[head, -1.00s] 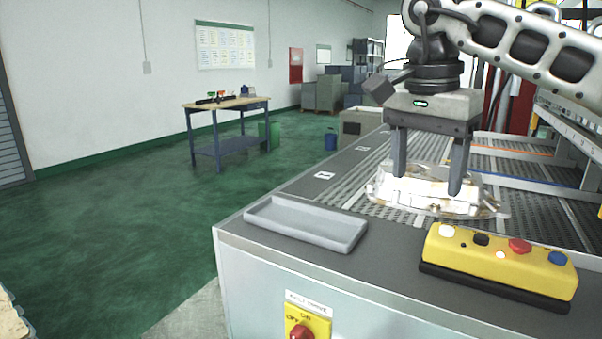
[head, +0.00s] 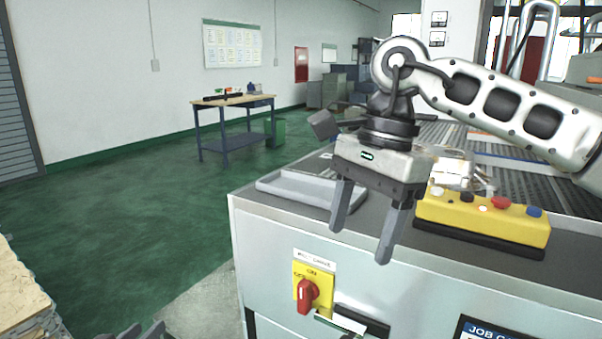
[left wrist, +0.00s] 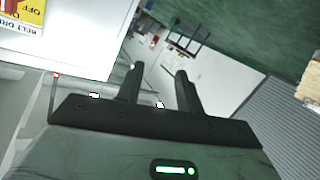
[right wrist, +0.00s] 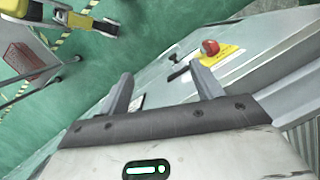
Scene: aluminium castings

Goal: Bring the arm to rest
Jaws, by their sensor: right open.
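My right gripper (head: 360,245) hangs tilted in front of the bench's front edge in the head view, its two fingers apart and nothing between them. The right wrist view shows the same empty fingers (right wrist: 161,70) with the bench front beyond. A shiny metal casting (head: 462,172) lies on the grey roller bed behind my right gripper, apart from it and partly hidden by it. My left gripper (head: 138,332) just shows at the bottom edge of the head view. In the left wrist view its fingers (left wrist: 160,70) are apart and empty.
A grey tray (head: 290,188) lies on the bench top, partly behind my right gripper. A yellow button box (head: 480,218) stands to its right. A red rotary switch (head: 307,296) sticks out of the bench front (head: 262,270). The green floor (head: 130,210) at left is open.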

